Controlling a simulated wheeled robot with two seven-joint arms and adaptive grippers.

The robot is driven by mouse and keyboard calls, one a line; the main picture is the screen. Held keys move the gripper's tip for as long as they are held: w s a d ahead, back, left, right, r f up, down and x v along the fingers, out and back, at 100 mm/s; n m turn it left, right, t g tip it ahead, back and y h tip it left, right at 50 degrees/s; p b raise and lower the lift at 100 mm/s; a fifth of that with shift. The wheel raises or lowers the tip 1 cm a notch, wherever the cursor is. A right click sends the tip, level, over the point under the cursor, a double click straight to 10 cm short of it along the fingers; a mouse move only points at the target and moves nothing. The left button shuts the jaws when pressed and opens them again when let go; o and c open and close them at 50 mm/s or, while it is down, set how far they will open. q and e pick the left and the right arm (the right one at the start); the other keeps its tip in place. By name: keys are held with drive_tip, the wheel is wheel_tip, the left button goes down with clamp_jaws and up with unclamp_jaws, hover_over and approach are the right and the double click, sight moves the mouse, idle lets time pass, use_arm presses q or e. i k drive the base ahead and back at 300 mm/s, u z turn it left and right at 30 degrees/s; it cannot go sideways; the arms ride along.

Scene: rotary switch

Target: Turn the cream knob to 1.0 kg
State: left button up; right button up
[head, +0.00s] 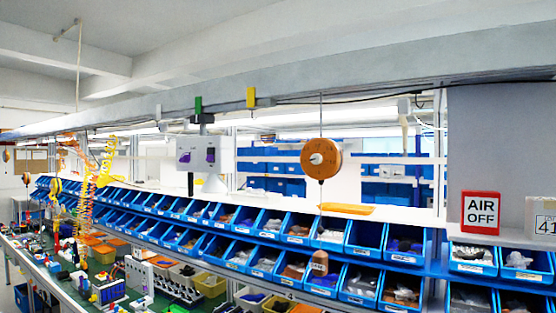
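An orange-brown round disc (321,160) hangs on a thin cable from the overhead beam, right of the middle in the head view. A small pale knob (316,158) sits at the disc's centre and looks like the cream knob. Its pointer direction and any scale marks are too small to read. Neither of my grippers is in the head view, and nothing touches the knob.
Rows of blue bins (296,226) with small parts run below and behind the disc. A brown piece (319,262) hangs under it. A white box with purple switches (206,154) hangs to the left. A red-framed "AIR OFF" sign (481,213) stands at right.

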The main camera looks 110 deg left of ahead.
sight(317, 159)
drive_tip(key=u, duration=3.2)
